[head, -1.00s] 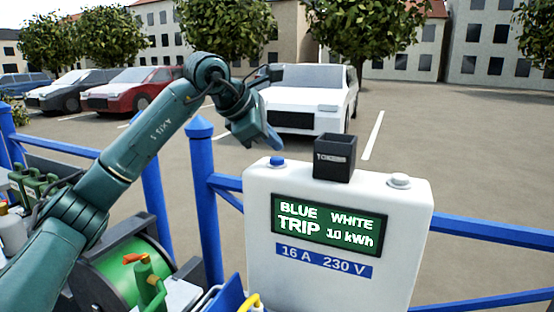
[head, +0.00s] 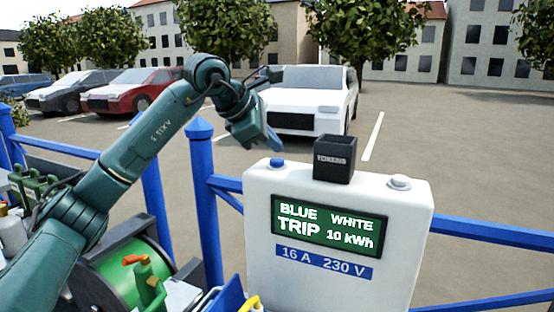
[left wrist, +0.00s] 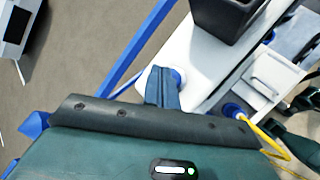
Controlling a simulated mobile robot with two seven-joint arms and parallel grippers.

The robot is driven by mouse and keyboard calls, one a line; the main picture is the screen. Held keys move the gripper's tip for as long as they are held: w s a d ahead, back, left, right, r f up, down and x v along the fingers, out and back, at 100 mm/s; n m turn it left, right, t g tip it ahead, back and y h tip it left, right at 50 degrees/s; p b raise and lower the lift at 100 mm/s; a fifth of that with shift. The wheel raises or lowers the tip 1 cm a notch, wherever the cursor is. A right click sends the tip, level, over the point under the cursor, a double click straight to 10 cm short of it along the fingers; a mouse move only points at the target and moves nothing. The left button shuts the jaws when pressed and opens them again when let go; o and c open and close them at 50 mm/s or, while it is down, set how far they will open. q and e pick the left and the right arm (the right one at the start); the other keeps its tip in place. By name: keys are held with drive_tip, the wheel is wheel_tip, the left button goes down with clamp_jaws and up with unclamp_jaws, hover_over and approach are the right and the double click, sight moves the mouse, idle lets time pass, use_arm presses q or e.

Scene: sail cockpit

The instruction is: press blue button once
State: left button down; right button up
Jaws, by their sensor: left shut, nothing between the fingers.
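The blue button (head: 277,163) sits on the top left of a white power box (head: 350,275). The box's screen (head: 328,226) reads "BLUE TRIP" and "WHITE 10 kWh". My left gripper (head: 274,146) is shut and empty, its fingertips pointing down just above the blue button; a small gap seems to show between them. In the left wrist view, the shut fingers (left wrist: 163,88) cover part of the blue button (left wrist: 178,76), whose edge shows beside them. My right gripper is not in view.
A black open box marked "TOKENS" (head: 334,158) stands on the box's top, right of the button. A white button (head: 399,181) is at the top right. Blue railings (head: 205,205) run behind. A green cable reel (head: 125,280) and bottle stand at lower left.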

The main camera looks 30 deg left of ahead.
use_arm(q)
drive_tip(key=shift+f, duration=0.15)
idle(0.6)
drive_tip(key=shift+f, duration=0.3)
drive_tip(key=shift+f+b, duration=0.5)
drive_tip(key=shift+f, duration=0.05)
idle(0.8)
drive_tip(key=shift+r, duration=0.15)
drive_tip(key=shift+r+p, duration=0.85)
drive_tip(key=shift+p, duration=0.1)
